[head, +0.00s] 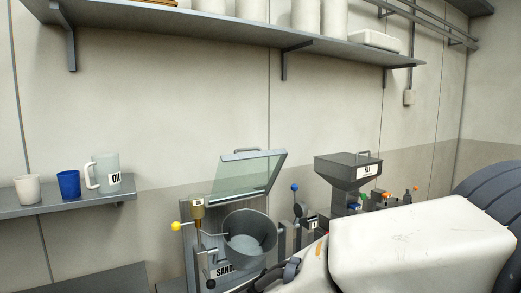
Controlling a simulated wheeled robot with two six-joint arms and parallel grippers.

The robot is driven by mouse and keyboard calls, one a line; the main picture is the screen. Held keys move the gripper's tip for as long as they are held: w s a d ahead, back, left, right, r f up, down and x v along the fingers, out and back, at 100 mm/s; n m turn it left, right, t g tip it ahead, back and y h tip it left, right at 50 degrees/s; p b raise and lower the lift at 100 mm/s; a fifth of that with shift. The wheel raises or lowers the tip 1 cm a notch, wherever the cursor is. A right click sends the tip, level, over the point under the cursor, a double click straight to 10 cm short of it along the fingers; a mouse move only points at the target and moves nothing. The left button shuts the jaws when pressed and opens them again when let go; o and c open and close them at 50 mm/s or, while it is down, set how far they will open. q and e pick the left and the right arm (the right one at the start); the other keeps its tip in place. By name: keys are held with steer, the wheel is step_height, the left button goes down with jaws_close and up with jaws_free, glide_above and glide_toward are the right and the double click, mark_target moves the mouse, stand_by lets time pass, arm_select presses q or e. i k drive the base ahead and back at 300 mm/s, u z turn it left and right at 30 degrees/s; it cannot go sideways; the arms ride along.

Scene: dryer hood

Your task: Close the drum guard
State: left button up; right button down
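The drum guard (247,175) is a clear greenish pane in a grey frame with a handle along its top edge. It stands open, tilted up behind and above the drum. The drum (250,238) is a grey open-topped bowl, with a label below it that seems to begin "SAND". My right arm comes in from the right, and its white casing fills the lower right. A dark part that looks like my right gripper (275,274) is at the bottom edge, just below and right of the drum; its fingers are unclear. My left gripper is not in view.
A hopper (348,166) labelled "FILL" stands right of the guard. A yellow-knobbed lever (176,226) and a blue-knobbed lever (295,188) flank the drum. A side shelf (75,206) holds a white cup, blue cup and "OIL" jug. A wall shelf (230,30) runs above.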

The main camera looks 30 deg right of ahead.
mark_target(282, 152)
steer(key=z, duration=0.9)
